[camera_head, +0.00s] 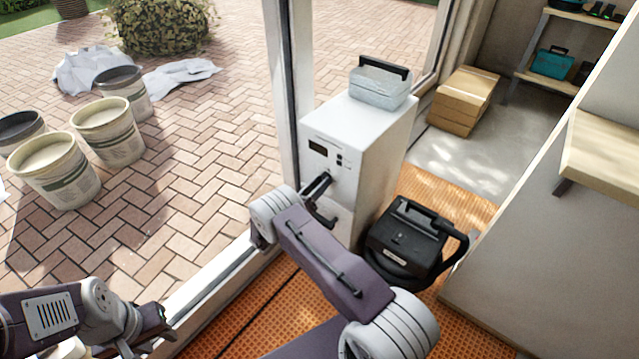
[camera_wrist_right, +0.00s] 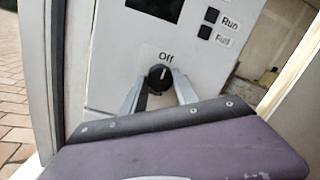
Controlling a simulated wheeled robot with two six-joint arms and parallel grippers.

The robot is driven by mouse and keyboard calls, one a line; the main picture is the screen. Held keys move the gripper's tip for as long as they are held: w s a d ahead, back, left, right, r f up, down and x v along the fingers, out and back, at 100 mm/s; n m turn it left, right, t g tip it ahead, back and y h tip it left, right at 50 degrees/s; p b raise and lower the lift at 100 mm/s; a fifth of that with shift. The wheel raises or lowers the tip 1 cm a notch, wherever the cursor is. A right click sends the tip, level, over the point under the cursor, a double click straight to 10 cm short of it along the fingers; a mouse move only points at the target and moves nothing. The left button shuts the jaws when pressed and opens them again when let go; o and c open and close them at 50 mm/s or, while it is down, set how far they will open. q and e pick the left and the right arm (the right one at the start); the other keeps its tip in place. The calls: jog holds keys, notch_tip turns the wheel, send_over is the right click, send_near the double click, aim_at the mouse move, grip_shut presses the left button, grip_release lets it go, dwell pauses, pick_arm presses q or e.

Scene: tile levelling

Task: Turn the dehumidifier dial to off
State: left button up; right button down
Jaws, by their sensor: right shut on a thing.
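The dehumidifier (camera_head: 382,140) is a white box standing by the glass door frame. Its black round dial (camera_wrist_right: 160,77) is in the right wrist view, under the printed word "Off". A pale mark on the dial points up towards that word. My right gripper (camera_wrist_right: 158,92) has one finger on each side of the dial and is shut on it. In the head view my right gripper (camera_head: 320,190) is at the dehumidifier's front, and the dial is hidden there. My left gripper (camera_head: 158,322) is at the lower left, away from the dehumidifier; its fingers are unclear.
A clear bin with a black handle (camera_head: 380,86) sits on top of the dehumidifier. A black machine (camera_head: 405,240) stands close on its right. A dark display and "Run" and "Full" indicators (camera_wrist_right: 208,23) are above the dial. Buckets (camera_head: 55,170) stand outside on paving.

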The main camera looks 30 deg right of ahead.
jog(key=shift+n, duration=0.5)
jog(key=c, duration=0.9)
grip_release()
jog(key=shift+c, duration=0.2)
jog(key=p+v, duration=0.2)
jog(key=v, duration=0.7)
